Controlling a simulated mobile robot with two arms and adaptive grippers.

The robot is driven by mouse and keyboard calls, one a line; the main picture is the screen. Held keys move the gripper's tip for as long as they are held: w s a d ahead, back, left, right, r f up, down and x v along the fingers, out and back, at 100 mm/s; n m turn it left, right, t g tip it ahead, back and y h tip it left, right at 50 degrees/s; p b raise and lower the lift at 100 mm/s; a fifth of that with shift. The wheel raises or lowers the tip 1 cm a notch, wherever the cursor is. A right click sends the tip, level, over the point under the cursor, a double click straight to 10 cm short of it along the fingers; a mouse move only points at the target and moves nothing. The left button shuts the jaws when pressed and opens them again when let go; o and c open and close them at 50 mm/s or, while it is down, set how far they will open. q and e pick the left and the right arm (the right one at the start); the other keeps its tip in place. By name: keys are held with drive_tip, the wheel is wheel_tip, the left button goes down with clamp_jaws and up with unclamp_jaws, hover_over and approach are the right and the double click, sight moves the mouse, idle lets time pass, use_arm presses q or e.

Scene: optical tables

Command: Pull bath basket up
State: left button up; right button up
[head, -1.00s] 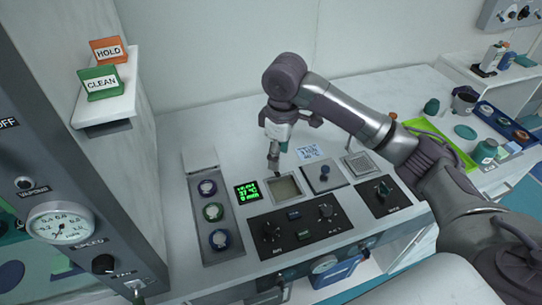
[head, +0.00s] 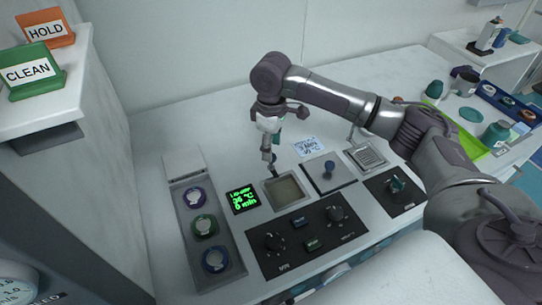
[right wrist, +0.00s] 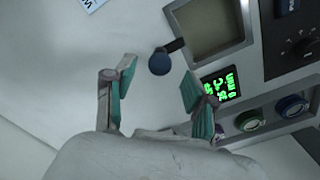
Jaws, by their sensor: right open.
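The bath (head: 284,192) is a square, metal-framed opening in the worktop, and it also shows in the right wrist view (right wrist: 207,27). A dark handle with a round dark blue knob (right wrist: 160,62) reaches out from the bath's edge. It seems to be the basket's handle; the basket itself is not clearly visible. My right gripper (head: 268,156) points down just behind the bath. In the right wrist view its two green-padded fingers (right wrist: 158,78) are apart, with the knob just beyond and between their tips, not gripped. My left gripper is out of view.
A lid with a blue knob (head: 341,179) and a mesh basket (head: 367,157) lie right.

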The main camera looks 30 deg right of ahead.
wheel_tip(320, 180, down, 4)
drive_tip(key=shift+r, duration=0.1)
drive_tip(key=shift+f, duration=0.5)
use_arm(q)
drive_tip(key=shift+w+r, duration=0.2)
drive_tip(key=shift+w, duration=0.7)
use_arm(e)
clamp_jaws()
